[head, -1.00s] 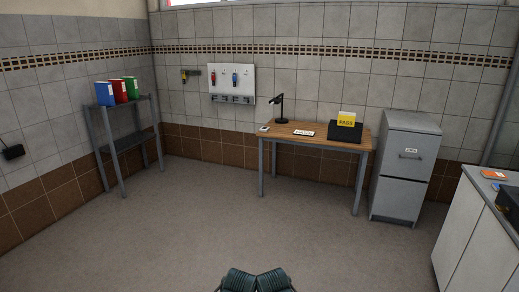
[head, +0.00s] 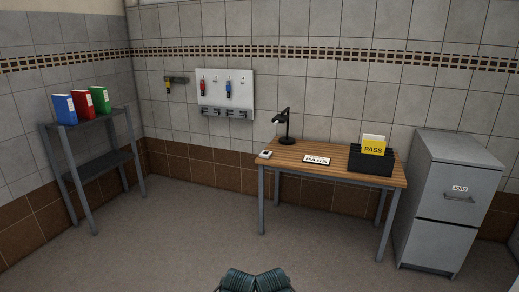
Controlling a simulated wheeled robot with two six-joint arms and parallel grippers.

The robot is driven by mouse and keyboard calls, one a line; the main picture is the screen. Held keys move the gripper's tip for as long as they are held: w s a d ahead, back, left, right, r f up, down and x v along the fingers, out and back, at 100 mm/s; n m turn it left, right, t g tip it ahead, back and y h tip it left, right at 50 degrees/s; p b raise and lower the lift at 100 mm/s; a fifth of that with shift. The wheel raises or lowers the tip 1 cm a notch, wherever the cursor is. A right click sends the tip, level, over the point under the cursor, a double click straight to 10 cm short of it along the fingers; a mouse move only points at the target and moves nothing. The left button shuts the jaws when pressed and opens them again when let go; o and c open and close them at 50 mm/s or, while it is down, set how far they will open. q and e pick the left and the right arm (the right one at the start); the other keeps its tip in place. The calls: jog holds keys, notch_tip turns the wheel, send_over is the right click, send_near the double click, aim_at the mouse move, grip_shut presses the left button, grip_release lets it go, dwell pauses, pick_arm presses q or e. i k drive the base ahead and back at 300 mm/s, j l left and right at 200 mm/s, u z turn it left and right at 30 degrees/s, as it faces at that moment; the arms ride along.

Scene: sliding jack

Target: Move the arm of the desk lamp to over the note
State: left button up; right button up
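The black desk lamp (head: 287,128) stands upright on the wooden desk (head: 339,171), near its back left. Its arm and head point to the left, over the desk's left end. A white note (head: 317,159) with printed letters that look like "PASS" lies flat on the desk, to the right of the lamp and nearer the front. The lamp head is not over the note. Neither of my grippers shows clearly; only dark ribbed parts of my own body appear at the bottom edge.
A small white item (head: 265,154) lies at the desk's left end. A black tray (head: 370,162) with a yellow PASS card (head: 373,145) stands at the right. A grey cabinet (head: 446,203) flanks the desk; a shelf (head: 90,165) with binders stands left. The floor before the desk is clear.

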aim_at(281, 118)
jog(key=i, duration=3.5)
jog(key=u, duration=0.45)
